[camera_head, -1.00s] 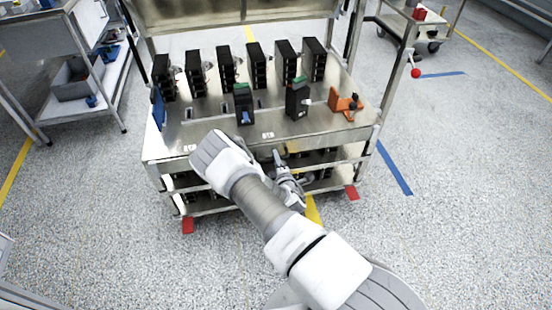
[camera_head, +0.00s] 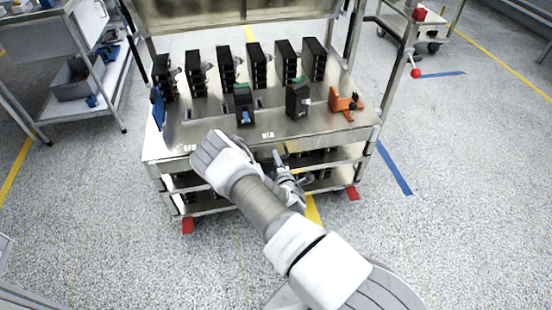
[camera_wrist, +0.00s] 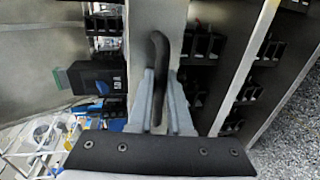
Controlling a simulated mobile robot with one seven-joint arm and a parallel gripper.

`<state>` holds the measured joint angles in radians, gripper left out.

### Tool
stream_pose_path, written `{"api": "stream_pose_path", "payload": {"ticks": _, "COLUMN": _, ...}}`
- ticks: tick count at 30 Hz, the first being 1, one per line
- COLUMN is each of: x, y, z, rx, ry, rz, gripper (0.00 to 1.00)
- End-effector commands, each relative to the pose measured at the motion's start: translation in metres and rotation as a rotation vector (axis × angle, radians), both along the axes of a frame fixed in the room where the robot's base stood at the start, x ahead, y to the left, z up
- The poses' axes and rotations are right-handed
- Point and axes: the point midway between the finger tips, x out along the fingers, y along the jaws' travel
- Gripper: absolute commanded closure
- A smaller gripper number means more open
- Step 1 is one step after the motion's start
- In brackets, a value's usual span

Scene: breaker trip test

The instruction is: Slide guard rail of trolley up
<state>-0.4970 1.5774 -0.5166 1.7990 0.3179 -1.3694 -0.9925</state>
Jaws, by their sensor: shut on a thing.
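The trolley (camera_head: 215,137) is a steel cart with a top deck, lower shelves and red feet. My gripper (camera_head: 282,162) is at its front side, just below the top deck's front edge, partly covered by my arm. In the wrist view my gripper (camera_wrist: 159,92) has its two grey fingers closed around a dark curved handle (camera_wrist: 159,45). The handle stands in front of a pale metal strip (camera_wrist: 150,18) of the trolley. I cannot tell from the frames whether this strip is the guard rail. The handle's lower end is partly hidden between the fingers.
Several black breakers (camera_head: 255,68) stand on the deck, with an orange clamp (camera_head: 345,102) at its right. A back panel (camera_head: 230,15) rises behind. A workbench (camera_head: 60,22) stands left, and another cart (camera_head: 425,20) stands far right.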

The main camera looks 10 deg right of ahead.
Motion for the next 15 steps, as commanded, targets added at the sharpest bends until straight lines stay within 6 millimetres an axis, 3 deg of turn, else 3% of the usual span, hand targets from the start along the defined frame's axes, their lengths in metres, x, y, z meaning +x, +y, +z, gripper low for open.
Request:
{"api": "stream_pose_path", "payload": {"ticks": 10, "x": -0.001, "y": 0.0, "z": 0.001, "rx": 0.0, "ry": 0.001, "rz": 0.0, "gripper": 1.0}}
{"api": "stream_pose_path", "payload": {"ticks": 15, "x": 0.0, "y": 0.0, "z": 0.019, "rx": -0.001, "ry": 0.001, "rz": 0.0, "gripper": 1.0}}
